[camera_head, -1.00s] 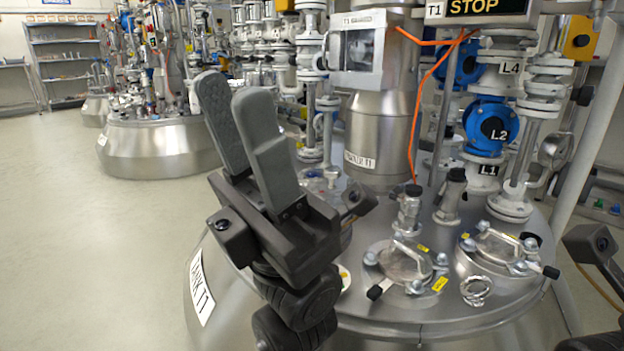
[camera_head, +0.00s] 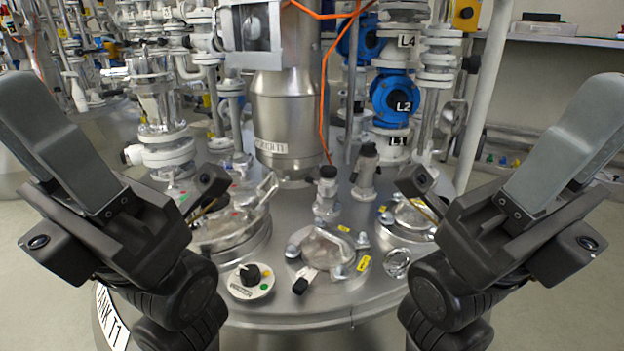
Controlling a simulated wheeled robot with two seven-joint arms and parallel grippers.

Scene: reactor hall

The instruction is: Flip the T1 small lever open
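The tank T1 (camera_head: 290,312) is a broad steel vessel in front of me. A small round hatch (camera_head: 321,250) with a metal handle and clamp knobs sits near the middle of its top. A short lever (camera_head: 304,280) with a black tip points from this hatch toward me. My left gripper (camera_head: 22,100) is raised at the left edge, and my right gripper (camera_head: 603,100) is raised at the right edge. Both are apart from the hatch, and nothing shows in them. The finger gaps are hidden by the viewing angle.
A larger hatch (camera_head: 235,222) lies left of the small one; another hatch (camera_head: 415,216) lies right, partly behind my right arm. A round dial with a black knob (camera_head: 250,274) sits at the front. Upright fittings (camera_head: 327,190) and a steel column (camera_head: 283,115) stand behind.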

